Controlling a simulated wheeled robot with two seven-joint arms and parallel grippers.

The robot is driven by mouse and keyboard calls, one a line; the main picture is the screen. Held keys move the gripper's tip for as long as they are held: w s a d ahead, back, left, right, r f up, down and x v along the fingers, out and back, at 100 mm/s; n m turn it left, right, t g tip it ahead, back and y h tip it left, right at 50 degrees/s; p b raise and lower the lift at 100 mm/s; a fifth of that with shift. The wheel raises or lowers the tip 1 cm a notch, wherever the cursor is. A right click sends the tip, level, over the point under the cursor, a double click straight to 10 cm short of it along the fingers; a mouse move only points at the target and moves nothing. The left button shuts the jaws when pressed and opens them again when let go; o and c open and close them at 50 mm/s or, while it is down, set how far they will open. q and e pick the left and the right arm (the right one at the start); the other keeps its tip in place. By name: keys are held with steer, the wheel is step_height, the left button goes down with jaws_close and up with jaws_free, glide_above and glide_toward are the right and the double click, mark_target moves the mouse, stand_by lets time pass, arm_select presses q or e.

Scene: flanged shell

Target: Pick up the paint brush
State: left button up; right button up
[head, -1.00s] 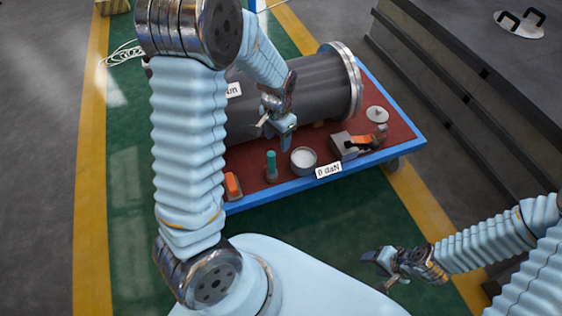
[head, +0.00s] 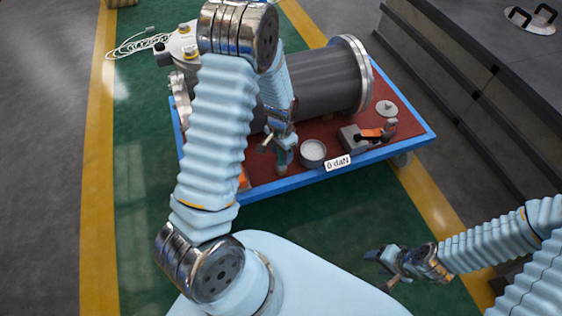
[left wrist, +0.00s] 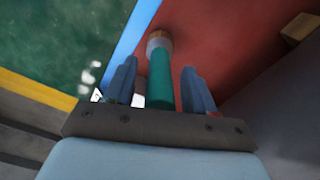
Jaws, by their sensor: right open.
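The paint brush (left wrist: 160,78) shows in the left wrist view as a teal handle with a pale collar and tan tip at its far end, toward the red table top. My left gripper (left wrist: 159,68) is open, with one finger on each side of the handle and a small gap beside it. In the head view my left gripper (head: 281,158) is low over the table's front edge and mostly hides the brush. My right gripper (head: 386,260) is open and empty, off the table at lower right.
On the blue-edged red table (head: 300,182) are a large grey flanged cylinder (head: 318,82), a round pale tin (head: 313,151), a grey block with an orange-handled tool (head: 372,133) and a round lid (head: 387,108). An orange object (head: 244,180) is partly behind my left arm.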

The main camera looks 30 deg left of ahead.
arm_select(q)
steer(key=c, duration=0.9)
jaws_close()
steer(key=shift+r, duration=0.1)
